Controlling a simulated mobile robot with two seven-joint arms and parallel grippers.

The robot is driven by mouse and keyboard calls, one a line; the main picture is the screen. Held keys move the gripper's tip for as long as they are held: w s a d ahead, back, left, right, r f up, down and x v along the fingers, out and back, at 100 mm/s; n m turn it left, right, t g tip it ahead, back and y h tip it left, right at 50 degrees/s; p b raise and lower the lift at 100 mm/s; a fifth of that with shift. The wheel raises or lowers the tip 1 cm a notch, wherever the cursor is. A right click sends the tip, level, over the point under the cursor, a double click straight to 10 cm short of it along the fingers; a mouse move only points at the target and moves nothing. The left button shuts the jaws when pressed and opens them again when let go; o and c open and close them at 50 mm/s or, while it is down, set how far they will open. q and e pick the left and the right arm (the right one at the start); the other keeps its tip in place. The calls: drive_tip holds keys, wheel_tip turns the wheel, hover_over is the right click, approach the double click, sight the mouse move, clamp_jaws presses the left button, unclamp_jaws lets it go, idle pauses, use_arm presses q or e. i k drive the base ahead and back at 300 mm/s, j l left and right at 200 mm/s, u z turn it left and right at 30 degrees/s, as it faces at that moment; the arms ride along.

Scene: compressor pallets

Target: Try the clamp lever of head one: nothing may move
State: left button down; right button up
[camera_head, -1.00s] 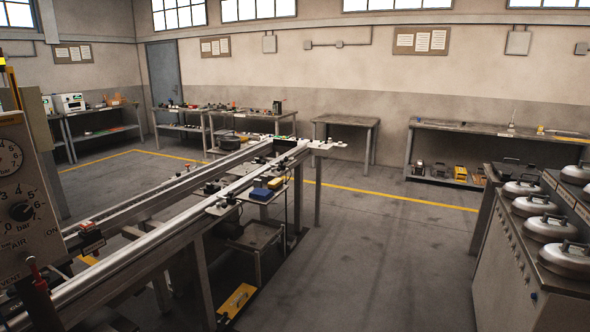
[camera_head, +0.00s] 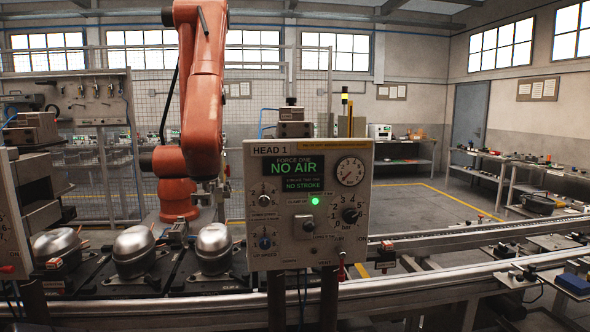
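The grey control box marked HEAD 1 (camera_head: 306,205) stands upright at the middle of the view. Its displays read NO AIR and NO STROKE, and a green lamp (camera_head: 315,201) is lit. A round gauge (camera_head: 350,172) sits at its upper right, a black pressure knob (camera_head: 350,215) below it, and more knobs at its left and centre. A small red-topped lever (camera_head: 341,266) shows at the box's lower right edge; I cannot tell whether it is the clamp lever. Neither of my grippers is in view.
A metal rail line (camera_head: 450,275) runs across the front. Several silver domed compressor shells (camera_head: 213,250) sit on dark pallets at the left. An orange robot arm (camera_head: 203,95) stands behind. Part of another control box (camera_head: 12,215) is at the left edge. Open floor (camera_head: 400,215) lies at the back right.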

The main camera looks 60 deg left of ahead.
sight(309, 226)
drive_tip(key=u, duration=1.7)
